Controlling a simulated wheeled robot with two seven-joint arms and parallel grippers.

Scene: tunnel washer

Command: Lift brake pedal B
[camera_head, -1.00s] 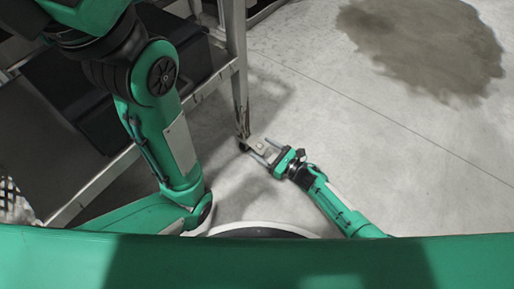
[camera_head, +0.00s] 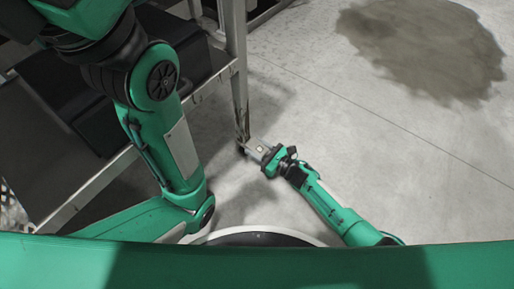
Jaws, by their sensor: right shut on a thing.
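Brake pedal B is the small grey metal plate (camera_head: 256,147) at the foot of the metal rack's near corner leg, by a dark caster. My right gripper (camera_head: 264,154) reaches it from the lower right and is shut on it, low over the floor. Its fingers cover part of the pedal, and the pedal's tilt is too small to tell. My left arm comes down at the left and bends back towards the left edge; its gripper is not in view.
The metal rack (camera_head: 238,85) with dark bins (camera_head: 185,48) fills the upper left, its leg right beside the pedal. The concrete floor to the right is clear apart from a dark stain (camera_head: 425,48). A patterned light object (camera_head: 10,212) shows at the left edge.

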